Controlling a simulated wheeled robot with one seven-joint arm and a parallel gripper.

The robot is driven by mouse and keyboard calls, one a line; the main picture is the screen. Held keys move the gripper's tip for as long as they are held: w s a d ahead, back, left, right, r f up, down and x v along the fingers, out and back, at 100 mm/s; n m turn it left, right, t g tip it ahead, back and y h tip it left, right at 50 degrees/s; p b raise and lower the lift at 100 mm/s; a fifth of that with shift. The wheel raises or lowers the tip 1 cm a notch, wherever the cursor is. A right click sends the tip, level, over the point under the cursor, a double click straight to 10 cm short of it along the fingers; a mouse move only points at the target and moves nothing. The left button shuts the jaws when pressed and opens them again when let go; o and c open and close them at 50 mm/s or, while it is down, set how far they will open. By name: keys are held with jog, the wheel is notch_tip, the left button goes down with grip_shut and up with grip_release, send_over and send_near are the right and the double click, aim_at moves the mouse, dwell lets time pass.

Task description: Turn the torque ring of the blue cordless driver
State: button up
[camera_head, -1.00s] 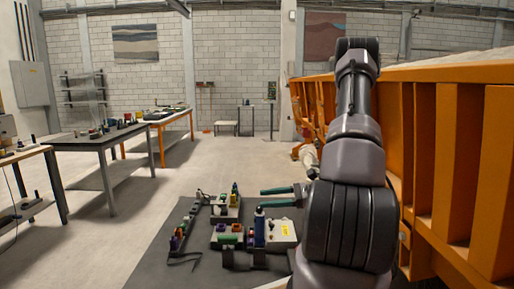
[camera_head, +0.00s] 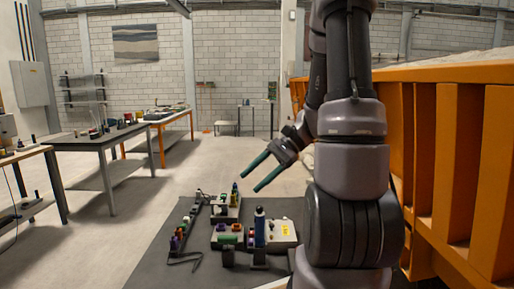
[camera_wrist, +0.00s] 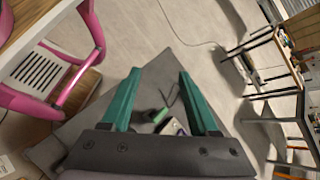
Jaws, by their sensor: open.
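A blue upright object (camera_head: 259,228) with a dark top stands among the tools on the dark mat (camera_head: 160,268). It may be the blue cordless driver, but it is too small to be sure, and I cannot make out a torque ring. My gripper (camera_head: 250,183) is above the far part of the mat, beyond and above the blue object, touching nothing. Its two green fingers are apart and empty, pointing down and left. In the wrist view the open fingers (camera_wrist: 160,76) frame the mat, with a green item and a pale item partly hidden behind the gripper body.
A pale board (camera_head: 284,233) with a yellow label lies right of the blue object. A row of small items (camera_head: 184,230) lies at left. An orange-walled sandbed (camera_head: 465,150) closes the right side. Workbenches (camera_head: 95,145) stand at left. The floor between is clear.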

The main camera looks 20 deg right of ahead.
jog(key=s+a+r+n+t+h, duration=0.1)
jog(key=s+r+n+h, duration=0.3)
jog(key=r, duration=0.5)
jog(key=shift+s+a+r+n+t+h, duration=0.35)
jog(key=shift+n+t+h, duration=0.35)
jog(key=shift+h, duration=0.6)
jog(key=shift+w+d+r, duration=0.1)
jog(key=shift+w, duration=0.05)
notch_tip(320, 180, up, 8)
jog(key=s+n+t+h, duration=0.2)
jog(key=t, duration=0.2)
jog(key=shift+s+t, duration=0.3)
